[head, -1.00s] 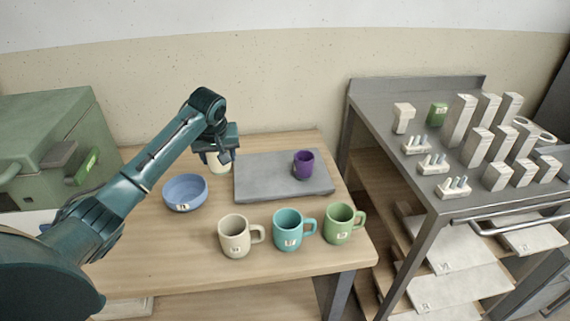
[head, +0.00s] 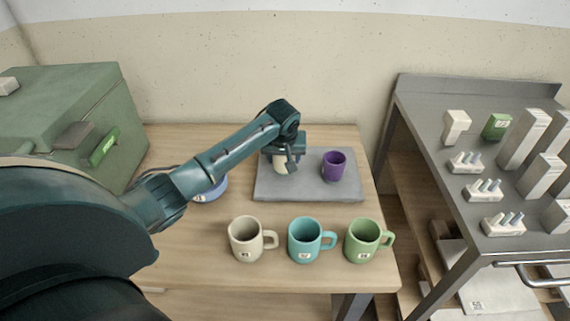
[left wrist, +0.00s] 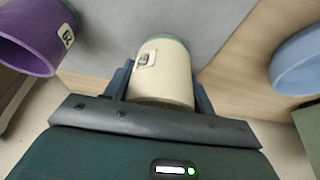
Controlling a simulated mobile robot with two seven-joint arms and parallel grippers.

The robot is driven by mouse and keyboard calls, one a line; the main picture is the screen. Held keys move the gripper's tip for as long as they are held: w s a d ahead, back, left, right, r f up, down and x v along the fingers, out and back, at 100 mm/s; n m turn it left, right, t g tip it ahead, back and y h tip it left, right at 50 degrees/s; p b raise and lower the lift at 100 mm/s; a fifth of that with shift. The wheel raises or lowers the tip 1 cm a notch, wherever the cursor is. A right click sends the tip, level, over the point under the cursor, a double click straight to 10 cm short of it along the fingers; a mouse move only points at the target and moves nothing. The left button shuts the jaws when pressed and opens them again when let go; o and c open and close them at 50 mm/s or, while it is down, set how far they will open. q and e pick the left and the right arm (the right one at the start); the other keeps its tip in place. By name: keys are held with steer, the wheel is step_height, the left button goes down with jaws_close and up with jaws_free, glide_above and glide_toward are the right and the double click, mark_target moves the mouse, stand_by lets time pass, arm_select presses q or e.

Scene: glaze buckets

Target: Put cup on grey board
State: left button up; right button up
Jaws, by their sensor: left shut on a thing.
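My left gripper (head: 286,166) is shut on a cream cup (head: 280,161), over the left part of the grey board (head: 310,190). In the left wrist view the cream cup (left wrist: 163,75) sits between the two fingers, with a label and a green rim at its far end. I cannot tell whether it touches the board. A purple cup (head: 334,165) stands on the board to the right of the gripper; it also shows at the upper left of the left wrist view (left wrist: 38,40). My right gripper is not in view.
Cream (head: 247,240), teal (head: 304,241) and green (head: 362,241) mugs stand along the front of the table. A blue bowl (head: 211,191) is partly hidden behind my left arm. A green kiln-like box (head: 70,120) stands left; a grey metal table (head: 445,185) with blocks stands right.

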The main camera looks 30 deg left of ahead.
arm_select(q)
steer(key=shift+f, duration=1.35)
steer(key=shift+f, duration=0.15)
steer(key=o, duration=1.1)
steer(key=p+v, duration=0.1)
steer(key=v, duration=1.1)
steer(key=shift+w, duration=0.1)
